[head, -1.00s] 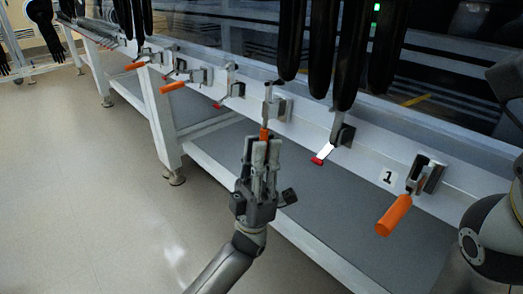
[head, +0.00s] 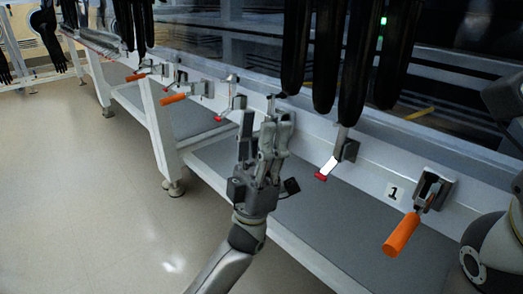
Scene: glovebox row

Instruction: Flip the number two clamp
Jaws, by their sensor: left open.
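A row of clamps runs along the white rail. The clamp marked 1 (head: 403,232) is at the right, its orange handle hanging down and outward. No number two label is readable. To its left is a clamp with a white and red tip (head: 328,168). Farther left, my left gripper (head: 265,122) is open in front of another clamp (head: 272,102). Only the upper end of that clamp shows; its orange handle is hidden behind the fingers, and I cannot tell whether they touch it. My right gripper is out of view.
Black gloves (head: 354,75) hang over the rail close above the clamps. More clamps, some with orange handles (head: 173,99), continue to the far left. A grey shelf (head: 330,235) lies below the rail. The floor (head: 90,220) at left is clear.

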